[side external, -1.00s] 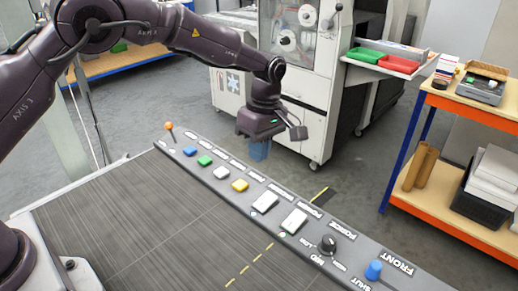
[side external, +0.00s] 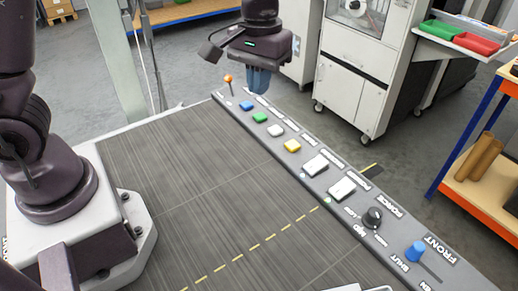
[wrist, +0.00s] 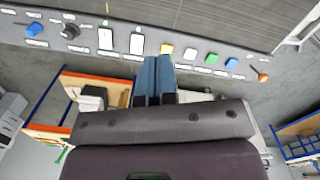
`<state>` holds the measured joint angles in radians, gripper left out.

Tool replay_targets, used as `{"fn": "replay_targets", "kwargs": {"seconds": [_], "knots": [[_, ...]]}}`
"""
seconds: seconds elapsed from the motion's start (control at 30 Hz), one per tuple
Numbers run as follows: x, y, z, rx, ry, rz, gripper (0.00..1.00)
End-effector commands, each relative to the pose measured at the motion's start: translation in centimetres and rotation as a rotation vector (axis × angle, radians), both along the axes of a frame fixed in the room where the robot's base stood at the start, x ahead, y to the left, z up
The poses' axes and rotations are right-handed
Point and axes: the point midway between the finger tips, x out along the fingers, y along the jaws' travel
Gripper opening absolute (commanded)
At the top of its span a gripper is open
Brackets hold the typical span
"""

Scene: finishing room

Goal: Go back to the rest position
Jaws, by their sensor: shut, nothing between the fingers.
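My gripper (side external: 258,80) hangs above the far end of the control panel, near the orange-tipped lever (side external: 229,79). Its blue fingers are together and empty, and they show side by side in the wrist view (wrist: 153,80). The panel (side external: 310,187) carries a blue button (side external: 247,105), a green button (side external: 260,117), a white button (side external: 276,129) and a yellow button (side external: 292,146). Two larger white rocker switches (side external: 316,165), a black knob (side external: 372,218) and a blue slide handle (side external: 415,251) follow toward the front. The gripper touches none of them.
The dark table top (side external: 190,200) is bare, with a yellow dashed line. A white machine cabinet (side external: 350,95) stands beyond the panel, with green and red trays (side external: 476,43) at its right. An orange-edged shelf unit (side external: 462,195) is at the right.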

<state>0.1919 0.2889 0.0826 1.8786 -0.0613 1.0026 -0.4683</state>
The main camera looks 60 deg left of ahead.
Motion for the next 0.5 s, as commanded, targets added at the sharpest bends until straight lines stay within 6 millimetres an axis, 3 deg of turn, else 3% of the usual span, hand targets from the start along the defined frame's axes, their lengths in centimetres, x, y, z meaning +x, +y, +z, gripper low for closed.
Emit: {"fn": "replay_targets", "kwargs": {"seconds": [0.03, 0.2, 0.5], "knots": [[-1.7, 0.6, 1.6, -0.007, -0.042, -0.070, 0.00], [-7.2, 2.2, 4.9, -0.001, -0.163, -0.284, 0.00], [-15.3, 4.2, 7.5, 0.073, -0.381, -0.422, 0.00]]}}
